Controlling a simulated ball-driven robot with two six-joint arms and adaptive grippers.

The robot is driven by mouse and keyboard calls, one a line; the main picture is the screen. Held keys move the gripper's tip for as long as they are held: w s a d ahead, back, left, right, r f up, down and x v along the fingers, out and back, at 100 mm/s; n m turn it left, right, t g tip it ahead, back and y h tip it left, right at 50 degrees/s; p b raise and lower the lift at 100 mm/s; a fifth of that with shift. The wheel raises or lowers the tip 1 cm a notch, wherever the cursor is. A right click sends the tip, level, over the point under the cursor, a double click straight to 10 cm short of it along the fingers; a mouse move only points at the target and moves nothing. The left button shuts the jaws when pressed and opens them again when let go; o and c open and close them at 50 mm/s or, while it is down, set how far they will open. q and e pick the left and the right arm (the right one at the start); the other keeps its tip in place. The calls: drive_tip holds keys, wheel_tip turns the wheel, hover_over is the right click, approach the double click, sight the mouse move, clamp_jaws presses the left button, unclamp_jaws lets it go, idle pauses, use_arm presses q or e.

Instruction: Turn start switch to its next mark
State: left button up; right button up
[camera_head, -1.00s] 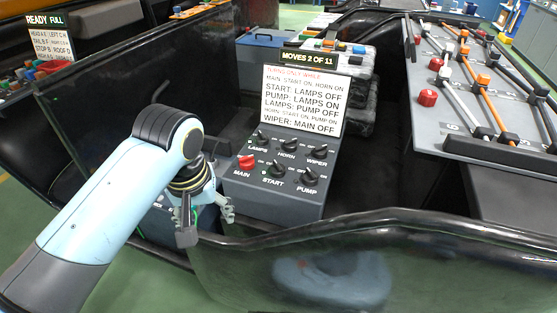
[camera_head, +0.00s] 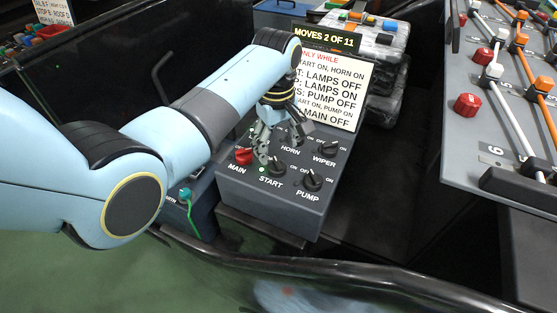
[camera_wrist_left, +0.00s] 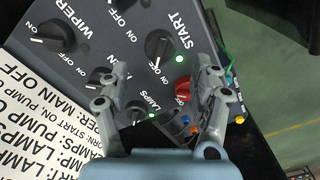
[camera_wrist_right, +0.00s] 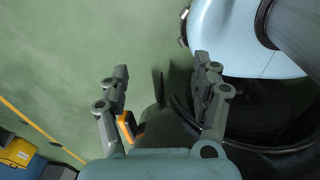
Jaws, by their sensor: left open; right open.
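The start switch (camera_head: 276,169) is a black knob on the front row of a grey switch box (camera_head: 270,203), between the red main switch (camera_head: 243,156) and the pump switch (camera_head: 312,181). A green light is lit beside its START label. It also shows in the left wrist view (camera_wrist_left: 158,47), ahead of my fingers. My left gripper (camera_head: 284,140) is open and empty, above the box and pointing down; it hides the lamps switch in the head view. In the left wrist view its fingers (camera_wrist_left: 165,72) are apart, the red main switch (camera_wrist_left: 182,88) between them. My right gripper (camera_wrist_right: 162,75) is open and empty over green floor.
The horn switch (camera_wrist_left: 100,75) and wiper switch (camera_head: 326,151) sit close by on the box. A black rail (camera_head: 330,270) runs in front. A grey board (camera_head: 490,120) is at right.

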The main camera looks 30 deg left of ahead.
sight(277, 162)
use_arm(q)
wheel_tip(277, 162, down, 4)
drive_tip(key=shift+r+b, duration=0.15)
drive_tip(key=shift+b, duration=0.15)
drive_tip(key=shift+f, duration=1.25)
drive_tip(key=c, duration=1.2)
use_arm(e)
drive_tip(key=shift+w+f+t, duration=0.15)
drive_tip(key=shift+w+f, duration=0.15)
drive_tip(key=shift+w, duration=0.25)
drive_tip(key=shift+w+f+t, duration=0.15)
drive_tip(key=shift+w+f, duration=0.1)
drive_tip(key=shift+w, duration=0.25)
